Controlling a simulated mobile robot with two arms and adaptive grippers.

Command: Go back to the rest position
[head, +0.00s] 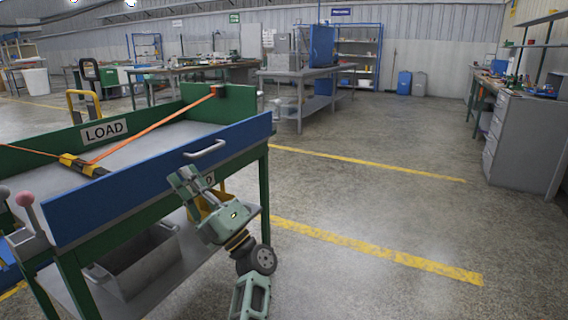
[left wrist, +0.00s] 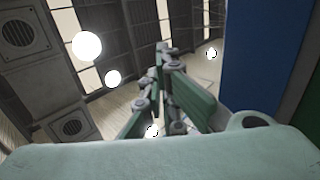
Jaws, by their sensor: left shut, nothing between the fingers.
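My left gripper (head: 184,179) is pale green and stands in front of the blue side panel of the cart, at the cart's near right end. Its fingers point up and to the left. The fingers are shut with nothing between them. In the left wrist view the gripper (left wrist: 163,50) points toward the ceiling, with the blue panel (left wrist: 250,60) close on the right. I cannot tell whether the gripper touches the panel. My right gripper is not in view.
The green and blue LOAD cart (head: 160,193) fills the left, with an orange strap (head: 150,128) across its top and a silver handle (head: 205,149) on its side. Workbenches (head: 300,72) stand behind. A grey drawer cabinet (head: 515,140) stands right. The floor between is clear.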

